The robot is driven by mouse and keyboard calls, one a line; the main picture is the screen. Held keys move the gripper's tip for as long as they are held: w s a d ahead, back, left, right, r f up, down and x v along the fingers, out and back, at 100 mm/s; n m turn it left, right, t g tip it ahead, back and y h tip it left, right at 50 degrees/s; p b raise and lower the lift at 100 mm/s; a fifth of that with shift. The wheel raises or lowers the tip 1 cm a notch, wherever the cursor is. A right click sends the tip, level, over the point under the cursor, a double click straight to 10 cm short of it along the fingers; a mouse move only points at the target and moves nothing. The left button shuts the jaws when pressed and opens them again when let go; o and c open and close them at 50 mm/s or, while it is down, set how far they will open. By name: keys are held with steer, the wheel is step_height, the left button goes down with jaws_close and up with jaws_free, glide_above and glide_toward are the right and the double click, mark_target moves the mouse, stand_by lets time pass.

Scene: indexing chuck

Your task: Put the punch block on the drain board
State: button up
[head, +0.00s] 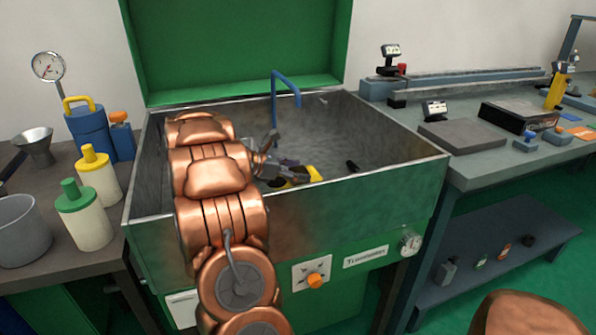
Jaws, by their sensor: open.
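My copper-coloured arm reaches over the front wall of an open grey wash basin (372,117). My gripper (284,160) is inside the basin, open, and partly hidden by my own arm. A yellow and dark thing (309,174) lies close by the gripper, low in the basin; I cannot tell whether they touch. A small dark piece (352,166) lies apart, to the right of it. I cannot tell which of these, if either, is the punch block. I cannot make out a separate drain board; my arm hides the left part of the basin.
A blue spout (286,80) rises inside the basin, and the green lid (240,50) stands open behind. Bottles (85,215) and a grey pot (20,232) crowd the left bench. The right bench holds a grey plate (462,134) and a black-sided block (518,117).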

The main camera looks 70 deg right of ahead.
steer(key=shift+r, duration=0.15)
steer(key=p+v, duration=0.1)
steer(key=v, duration=0.6)
steer(key=shift+w+a+r, duration=0.15)
steer(key=shift+w, duration=0.05)
stand_by(0.4)
